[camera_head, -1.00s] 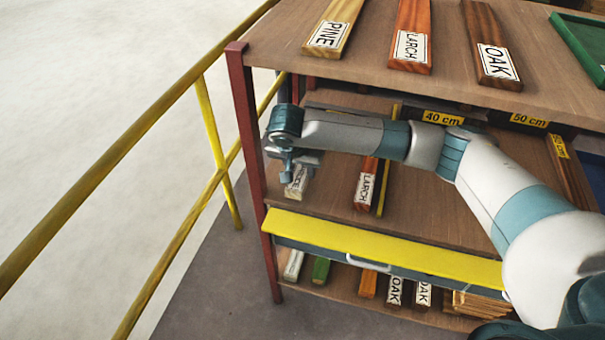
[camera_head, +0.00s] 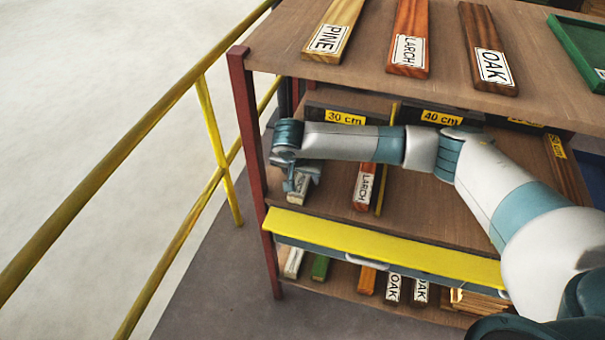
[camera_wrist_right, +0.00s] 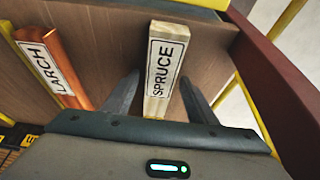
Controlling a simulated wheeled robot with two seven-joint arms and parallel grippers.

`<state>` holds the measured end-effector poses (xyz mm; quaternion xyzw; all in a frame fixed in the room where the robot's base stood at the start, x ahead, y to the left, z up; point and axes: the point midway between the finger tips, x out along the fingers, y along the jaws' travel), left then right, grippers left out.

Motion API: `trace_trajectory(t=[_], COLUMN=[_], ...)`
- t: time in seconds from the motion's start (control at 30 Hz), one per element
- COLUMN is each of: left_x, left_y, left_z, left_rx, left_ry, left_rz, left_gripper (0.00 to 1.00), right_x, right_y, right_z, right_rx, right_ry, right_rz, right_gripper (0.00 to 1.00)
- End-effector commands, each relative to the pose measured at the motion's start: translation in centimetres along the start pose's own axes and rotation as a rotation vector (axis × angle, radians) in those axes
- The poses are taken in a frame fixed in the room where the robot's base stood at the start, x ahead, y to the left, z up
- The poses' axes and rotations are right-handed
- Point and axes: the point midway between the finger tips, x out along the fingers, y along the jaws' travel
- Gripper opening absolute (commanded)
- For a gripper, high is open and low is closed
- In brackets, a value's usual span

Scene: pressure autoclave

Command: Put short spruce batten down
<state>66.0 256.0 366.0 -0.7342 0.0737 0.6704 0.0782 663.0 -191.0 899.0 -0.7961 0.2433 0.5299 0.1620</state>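The short spruce batten (camera_wrist_right: 167,65) is pale wood with a white SPRUCE label. It lies on the middle shelf in the right wrist view; in the head view its labelled end (camera_head: 300,189) shows, partly hidden by my right gripper. My right gripper (camera_wrist_right: 160,77) has one finger on each side of the batten. A gap shows beside the left finger, so the gripper looks open around it. Whether the right finger touches cannot be told. My left gripper is not in view.
A larch batten (camera_wrist_right: 48,65) lies beside the spruce, with a yellow divider (camera_head: 388,170) beyond it. A red post (camera_head: 247,130) and yellow railing (camera_head: 130,143) stand close on the left. PINE, LARCH and OAK battens lie on the board above.

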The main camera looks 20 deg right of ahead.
Motion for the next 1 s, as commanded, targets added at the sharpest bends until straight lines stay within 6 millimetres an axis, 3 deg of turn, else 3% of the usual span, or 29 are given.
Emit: trace_trajectory(t=[0.53, 1.0], left_x=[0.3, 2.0], left_y=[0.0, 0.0], left_z=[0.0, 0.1], left_rx=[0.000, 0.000], left_ry=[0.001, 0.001], left_rz=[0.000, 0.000], left_gripper=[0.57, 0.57], right_x=[-1.0, -8.6], right_y=[-0.1, -0.1], right_z=[0.0, 0.0], right_rx=[-0.001, 0.000], right_ry=[-0.001, 0.000], right_rz=[-0.002, -0.003], right_gripper=[0.53, 0.53])
